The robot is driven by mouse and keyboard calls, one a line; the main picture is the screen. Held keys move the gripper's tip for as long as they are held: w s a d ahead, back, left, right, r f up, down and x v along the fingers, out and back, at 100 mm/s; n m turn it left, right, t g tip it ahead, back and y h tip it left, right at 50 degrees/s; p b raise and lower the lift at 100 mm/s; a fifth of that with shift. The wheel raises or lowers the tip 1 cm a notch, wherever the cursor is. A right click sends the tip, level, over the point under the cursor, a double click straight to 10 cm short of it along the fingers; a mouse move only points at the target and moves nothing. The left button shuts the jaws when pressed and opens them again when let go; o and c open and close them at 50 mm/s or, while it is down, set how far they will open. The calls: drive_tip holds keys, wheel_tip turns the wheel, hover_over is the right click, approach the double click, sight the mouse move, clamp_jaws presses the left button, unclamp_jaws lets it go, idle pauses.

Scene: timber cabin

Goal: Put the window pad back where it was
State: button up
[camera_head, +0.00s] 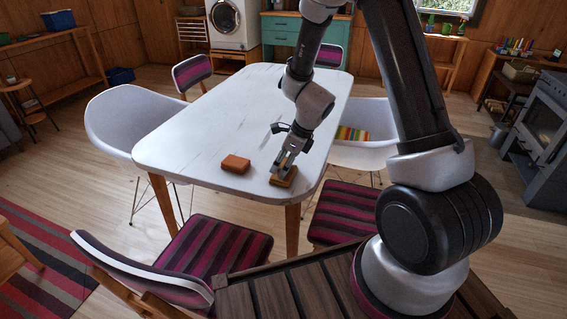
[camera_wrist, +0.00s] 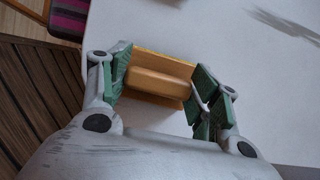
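A tan block-shaped pad (camera_head: 291,182) with a raised grip lies at the near right edge of the white table (camera_head: 190,140). I take it as the window pad, though no label shows. In the wrist view the pad (camera_wrist: 160,75) sits between my fingers. My gripper (camera_head: 284,172) points down over it, and it also shows in the wrist view (camera_wrist: 160,83). The fingers are spread on either side of the pad. Firm contact cannot be made out. An orange-brown block (camera_head: 236,163) lies on the table to the left, apart from my gripper.
White chairs (camera_head: 120,122) and striped chairs (camera_head: 225,250) stand around the table. A striped cloth (camera_head: 353,133) lies on the right white chair. A teal cabinet (camera_head: 283,33) and a washing machine (camera_head: 225,22) stand at the back. The table's middle is mostly clear.

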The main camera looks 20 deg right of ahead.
drive_tip(key=o, duration=0.4)
drive_tip(key=s+d+r+n, duration=0.3)
drive_tip(key=r, duration=0.6)
drive_tip(key=s+d+r+n, duration=0.2)
drive_tip(key=s+r+n, duration=0.15)
drive_tip(key=r, duration=0.55)
drive_tip(key=s+d+r+n+h, duration=0.1)
drive_tip(key=s+d+r+n, duration=0.2)
drive_tip(key=s+n, duration=0.3)
drive_tip(key=s+d+r+n+t+h, duration=0.1)
drive_tip(key=s+d+r+n, duration=0.2)
drive_tip(key=s+r+n, duration=0.2)
drive_tip(key=s+d+r+n+h, duration=0.1)
drive_tip(key=s+d+r+n, duration=0.3)
drive_tip(key=s+n, duration=0.3)
drive_tip(key=shift+s+r+n+h, duration=0.1)
drive_tip(key=shift+s+n+h, duration=0.3)
drive_tip(key=shift+s, duration=0.7)
